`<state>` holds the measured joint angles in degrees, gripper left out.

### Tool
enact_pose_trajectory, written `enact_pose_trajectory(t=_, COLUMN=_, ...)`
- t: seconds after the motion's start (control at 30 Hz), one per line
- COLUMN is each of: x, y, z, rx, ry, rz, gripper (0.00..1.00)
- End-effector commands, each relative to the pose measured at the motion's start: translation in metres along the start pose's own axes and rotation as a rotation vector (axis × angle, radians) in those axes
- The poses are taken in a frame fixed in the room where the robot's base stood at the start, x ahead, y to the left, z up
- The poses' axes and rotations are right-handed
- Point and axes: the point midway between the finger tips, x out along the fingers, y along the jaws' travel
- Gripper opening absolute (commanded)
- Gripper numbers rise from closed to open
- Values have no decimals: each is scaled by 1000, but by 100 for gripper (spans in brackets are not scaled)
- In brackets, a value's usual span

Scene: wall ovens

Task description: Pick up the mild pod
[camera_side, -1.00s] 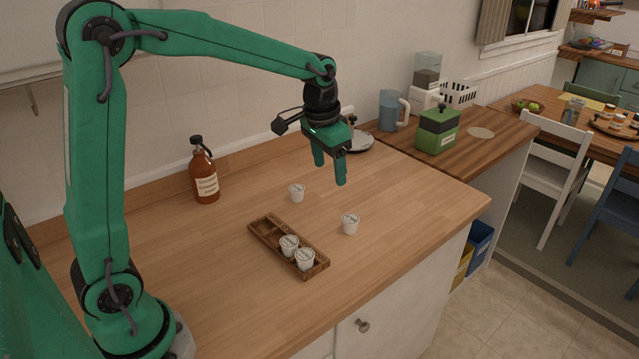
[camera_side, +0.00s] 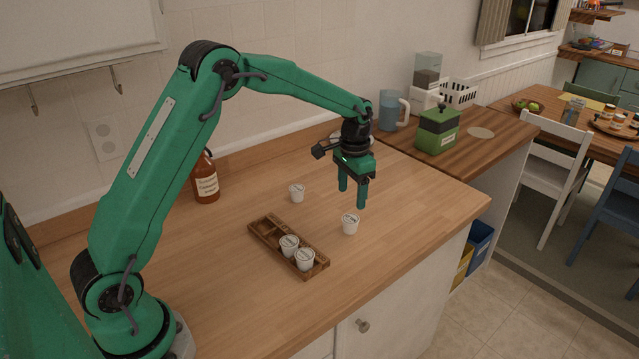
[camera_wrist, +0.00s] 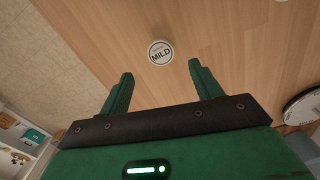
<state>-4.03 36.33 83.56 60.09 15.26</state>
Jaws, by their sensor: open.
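The mild pod (camera_wrist: 161,52) shows in the wrist view as a small round white pod with a black "MILD" label. It lies just ahead of the gap between my fingertips. In the side view, the pod nearest my gripper, which appears to be the mild one (camera_side: 350,224), stands upright on the wooden counter. My gripper (camera_side: 351,197) is open and empty, above and close behind that pod, fingers pointing down. The two fingers also show in the wrist view (camera_wrist: 161,70), with clear counter between them.
A wooden tray (camera_side: 263,232) holds two white pods (camera_side: 289,245) at its near end. A brown bottle (camera_side: 206,182) stands by the wall, partly hidden by my arm. A green box (camera_side: 437,130) is farther right.

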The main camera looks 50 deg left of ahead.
Motion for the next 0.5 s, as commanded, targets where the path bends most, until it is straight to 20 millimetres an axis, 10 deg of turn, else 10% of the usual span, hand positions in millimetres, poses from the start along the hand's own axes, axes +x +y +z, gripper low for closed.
enact_pose_trajectory(t=0.5, x=25, y=0, z=0, rx=0, ry=0, rz=0, gripper=64)
